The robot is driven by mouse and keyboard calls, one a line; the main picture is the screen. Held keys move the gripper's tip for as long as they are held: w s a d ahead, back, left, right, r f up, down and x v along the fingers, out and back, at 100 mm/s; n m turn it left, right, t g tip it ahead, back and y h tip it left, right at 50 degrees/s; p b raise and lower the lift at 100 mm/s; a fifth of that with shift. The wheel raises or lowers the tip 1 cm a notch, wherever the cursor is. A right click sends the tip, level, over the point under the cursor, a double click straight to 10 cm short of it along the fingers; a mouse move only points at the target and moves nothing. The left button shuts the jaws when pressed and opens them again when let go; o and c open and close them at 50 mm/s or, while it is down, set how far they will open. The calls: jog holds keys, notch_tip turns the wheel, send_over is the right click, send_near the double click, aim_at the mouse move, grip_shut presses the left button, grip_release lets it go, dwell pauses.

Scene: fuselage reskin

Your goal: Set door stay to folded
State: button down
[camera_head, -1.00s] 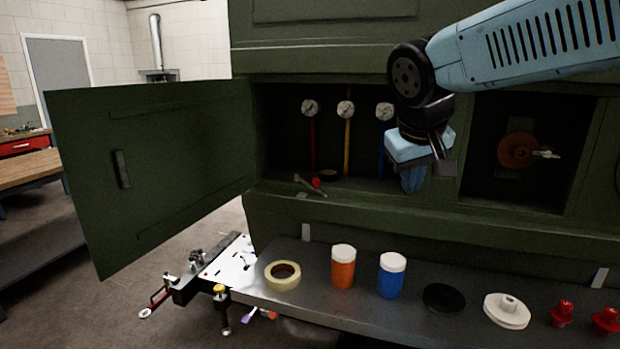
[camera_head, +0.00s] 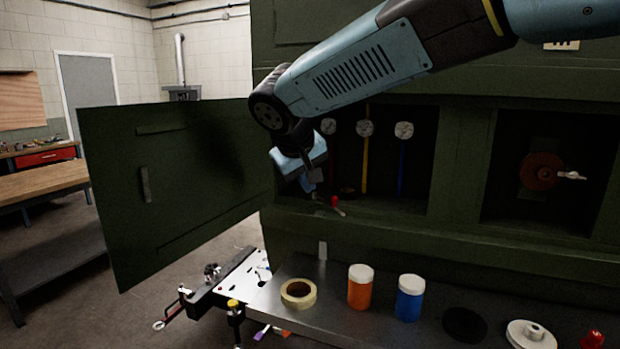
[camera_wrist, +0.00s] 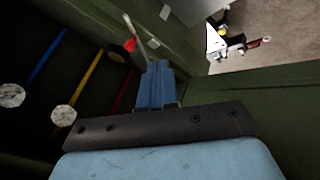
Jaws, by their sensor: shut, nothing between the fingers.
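The door stay (camera_head: 338,210) is a thin grey bar with a red knob (camera_head: 334,201) at the lower left of the open green compartment, near the hinge side of the door. My gripper (camera_head: 309,186) is shut and empty, just left of the knob and slightly above it; part of the stay is hidden behind it. In the wrist view the stay (camera_wrist: 139,36) and its red knob lie just beyond my shut blue fingers (camera_wrist: 158,84). I cannot tell whether they touch. The green door (camera_head: 180,190) stands swung open to the left.
Gauges on coloured pipes (camera_head: 403,130) stand inside the compartment. A grey shelf (camera_head: 325,310) below bears a tape roll (camera_head: 298,293), an orange jar (camera_head: 360,288), a blue jar (camera_head: 409,298) and discs. A red valve (camera_head: 541,171) sits in the right opening. A white-topped trolley (camera_head: 240,280) stands below the door.

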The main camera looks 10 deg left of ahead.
jog(key=w+d+f, duration=0.3)
jog(key=w+f, duration=0.2)
jog(key=w, duration=0.1)
jog(key=shift+w+d+f, duration=0.2)
jog(key=shift+w+f, duration=0.1)
jog(key=shift+w, duration=0.1)
jog(key=shift+a, duration=0.1)
